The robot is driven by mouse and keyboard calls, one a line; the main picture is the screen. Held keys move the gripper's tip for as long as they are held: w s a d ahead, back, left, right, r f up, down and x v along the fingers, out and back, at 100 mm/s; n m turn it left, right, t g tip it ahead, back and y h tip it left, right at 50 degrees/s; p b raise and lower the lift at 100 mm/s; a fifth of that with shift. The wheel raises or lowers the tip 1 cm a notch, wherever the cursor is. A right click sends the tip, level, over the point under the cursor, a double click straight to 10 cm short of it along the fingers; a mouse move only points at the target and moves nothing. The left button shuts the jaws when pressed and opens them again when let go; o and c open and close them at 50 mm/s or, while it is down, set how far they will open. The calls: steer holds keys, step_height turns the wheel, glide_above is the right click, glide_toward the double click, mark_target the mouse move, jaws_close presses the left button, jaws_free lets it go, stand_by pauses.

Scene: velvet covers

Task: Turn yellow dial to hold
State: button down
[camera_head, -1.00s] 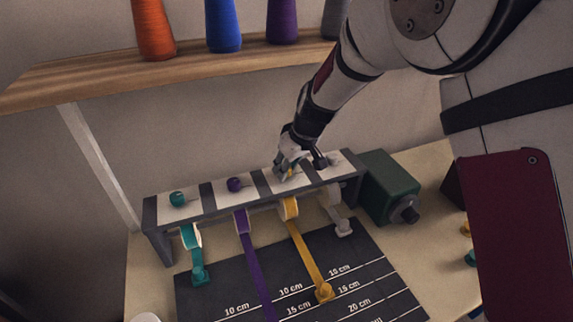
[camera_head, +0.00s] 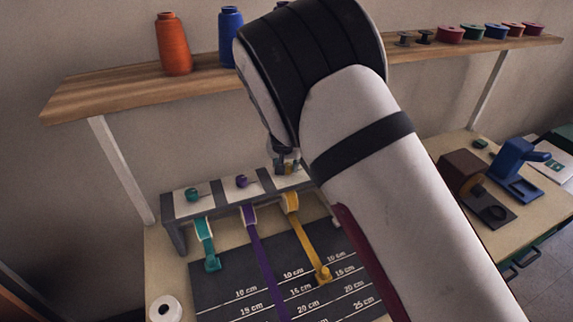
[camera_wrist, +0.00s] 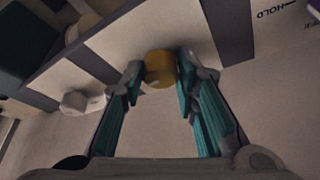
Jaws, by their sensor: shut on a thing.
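The yellow dial (camera_wrist: 160,69) sits on a white panel of the dispenser rack, between the two teal-padded fingers of my gripper (camera_wrist: 160,75) in the wrist view. The fingers are shut on its sides. In the head view my gripper (camera_head: 287,163) is over the third panel of the rack (camera_head: 181,239), and my arm hides the dial and the rack's right end. A yellow ribbon (camera_head: 305,245) hangs from that panel down onto the dark measuring mat (camera_head: 226,287). A HOLD mark (camera_wrist: 272,15) with a short line shows at the upper right of the wrist view.
A teal dial (camera_head: 192,195) and a purple dial (camera_head: 241,181) stand on panels to the left. A grey knob (camera_wrist: 76,102) shows beside the yellow one. A wooden shelf (camera_head: 110,93) with spools runs above. A blue device (camera_head: 515,165) stands at the right.

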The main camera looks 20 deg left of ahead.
steer(key=shift+s+m, duration=0.1)
steer(key=shift+m, duration=0.5)
steer(key=shift+f+h, duration=0.1)
steer(key=shift+h, duration=0.2)
steer(key=c, duration=1.2)
jaws_free()
steer(key=shift+c, duration=0.2)
steer(key=shift+a, duration=0.1)
steer(key=v, duration=1.2)
